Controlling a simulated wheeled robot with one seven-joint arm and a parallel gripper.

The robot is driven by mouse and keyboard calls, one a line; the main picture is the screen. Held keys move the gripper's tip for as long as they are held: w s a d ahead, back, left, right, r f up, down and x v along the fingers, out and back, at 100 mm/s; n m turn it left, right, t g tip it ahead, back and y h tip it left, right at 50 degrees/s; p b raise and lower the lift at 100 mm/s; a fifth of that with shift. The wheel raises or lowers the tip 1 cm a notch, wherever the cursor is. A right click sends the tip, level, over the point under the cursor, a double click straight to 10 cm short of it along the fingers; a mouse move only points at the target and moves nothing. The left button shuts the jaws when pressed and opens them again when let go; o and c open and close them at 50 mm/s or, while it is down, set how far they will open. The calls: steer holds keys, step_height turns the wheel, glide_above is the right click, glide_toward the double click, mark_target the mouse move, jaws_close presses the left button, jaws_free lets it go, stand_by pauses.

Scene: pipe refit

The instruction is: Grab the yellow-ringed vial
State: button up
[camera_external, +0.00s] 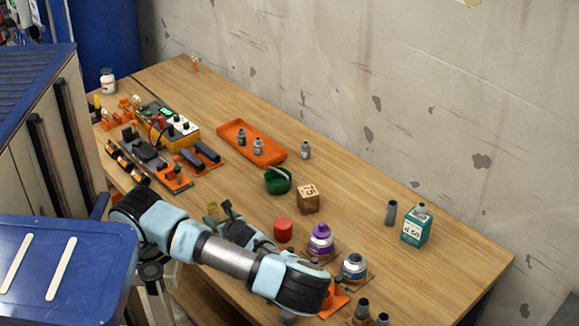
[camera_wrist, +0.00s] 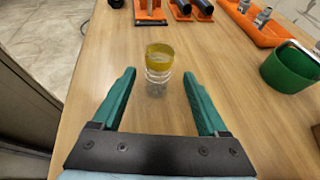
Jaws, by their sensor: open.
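The yellow-ringed vial (camera_wrist: 158,74) is a clear ribbed vial with a yellow band at its top. It stands upright on the wooden table in the wrist view, just beyond and between my fingertips. My gripper (camera_wrist: 158,80) is open, one teal finger on each side of the vial, with nothing held. In the external view a small part of the vial's yellow ring (camera_external: 212,209) shows beside my gripper (camera_external: 219,212); the rest is hard to make out there.
A green cup (camera_wrist: 288,70) stands to the right, with an orange tray (camera_wrist: 252,22) behind it. Orange holders with dark cylinders (camera_wrist: 181,9) lie beyond the vial. A red cylinder (camera_external: 283,230), a wooden block (camera_external: 308,198) and a purple-topped bottle (camera_external: 321,240) stand near my arm. Table around the vial is clear.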

mark_target(211, 210)
steer(key=shift+w+a+f, duration=0.2)
steer(key=shift+w+a, duration=0.1)
steer(key=shift+w, duration=0.15)
steer(key=shift+w+a+p, duration=0.4)
steer(key=shift+w+p, duration=0.05)
steer(key=shift+p, duration=0.05)
steer(key=p+x, duration=0.1)
steer(key=x, duration=0.2)
steer(key=shift+w+a, duration=0.1)
steer(key=shift+w+a+f+p, duration=0.25)
steer(key=shift+w+f+p, duration=0.05)
steer(key=shift+w, duration=0.05)
steer(key=shift+c, duration=0.4)
jaws_close()
